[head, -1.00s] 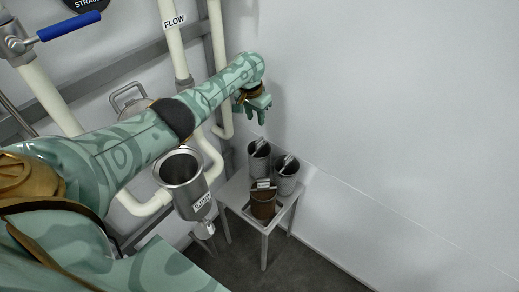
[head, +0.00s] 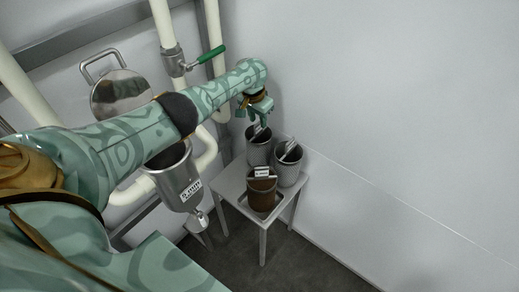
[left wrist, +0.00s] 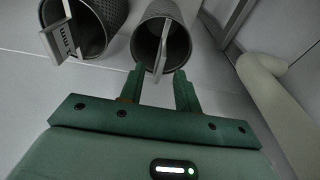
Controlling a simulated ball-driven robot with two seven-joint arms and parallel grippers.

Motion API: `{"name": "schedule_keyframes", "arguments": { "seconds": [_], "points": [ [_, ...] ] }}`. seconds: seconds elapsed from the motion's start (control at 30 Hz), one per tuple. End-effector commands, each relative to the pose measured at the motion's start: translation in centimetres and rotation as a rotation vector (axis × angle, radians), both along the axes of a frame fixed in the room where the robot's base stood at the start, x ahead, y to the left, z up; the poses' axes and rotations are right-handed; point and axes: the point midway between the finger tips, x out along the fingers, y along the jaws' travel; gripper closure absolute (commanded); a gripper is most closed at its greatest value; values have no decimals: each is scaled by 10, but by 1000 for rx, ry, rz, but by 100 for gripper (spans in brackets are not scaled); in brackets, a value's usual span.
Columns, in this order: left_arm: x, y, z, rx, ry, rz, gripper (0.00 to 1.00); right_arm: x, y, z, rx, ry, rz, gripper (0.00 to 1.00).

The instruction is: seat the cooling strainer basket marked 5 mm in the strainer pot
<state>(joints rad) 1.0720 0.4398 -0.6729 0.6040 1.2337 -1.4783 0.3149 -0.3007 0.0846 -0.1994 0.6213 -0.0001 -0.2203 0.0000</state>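The steel strainer pot (head: 178,188), with a label I cannot read surely, stands partly behind my left arm, its mouth partly covered. Two perforated grey baskets, one at the back (head: 258,155) and one at right (head: 289,172), stand on a small table (head: 232,181) with a brown basket (head: 262,198) in front. Each has a tagged handle; the numbers are unclear in the head view. My left gripper (head: 258,112) is open above the back basket. In the left wrist view, its parted fingers (left wrist: 160,80) are near a basket's handle plate (left wrist: 161,47); another basket's tag ends in "mm".
A round steel lid with a handle (head: 122,97) stands open behind the pot. Cream pipes and a green-handled valve (head: 208,57) line the wall at left. A bare wall (head: 400,110) lies close behind and right of the table.

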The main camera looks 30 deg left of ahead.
Motion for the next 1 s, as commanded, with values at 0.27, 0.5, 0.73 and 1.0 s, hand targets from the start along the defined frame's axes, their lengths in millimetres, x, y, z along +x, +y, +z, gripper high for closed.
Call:
{"name": "schedule_keyframes", "arguments": {
  "seconds": [0.27, 0.5, 0.73, 1.0],
  "points": [
    [2, -1, -34, -1, 3, 0, 67, -8, 6, -21, 7, 19, -3, 71],
    [2, -1, -31, -1, 1, 0, 100, -7, 7, -20, 9, 18, -4, 71],
    [2, -1, -32, -1, 2, 0, 100, -8, 6, -20, 7, 18, -3, 71],
    [2, -1, -32, -1, 2, 0, 100, -8, 3, -20, 4, 19, -1, 71]
  ]
}}
